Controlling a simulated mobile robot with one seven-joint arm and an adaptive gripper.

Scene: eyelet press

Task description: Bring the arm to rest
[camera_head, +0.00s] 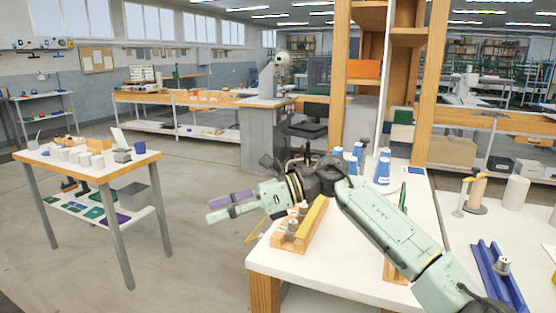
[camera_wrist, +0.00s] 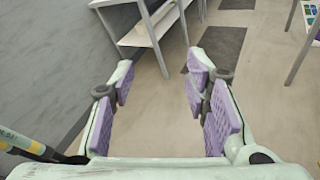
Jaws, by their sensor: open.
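My gripper (camera_head: 212,207) is at the end of my pale green arm, which reaches in from the lower right in the head view. It is held out level past the left end of the white workbench (camera_head: 340,262), pointing left over the open floor. In the wrist view my gripper (camera_wrist: 160,90) shows its two purple-padded fingers spread well apart. Nothing is between them; only floor shows there. The arm passes above a wooden block (camera_head: 290,236) on the bench, and hides part of the bench.
A blue rail fixture (camera_head: 497,278) lies at the right. A white side table (camera_head: 88,172) with cups stands at the left. The floor (camera_head: 205,265) between is clear.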

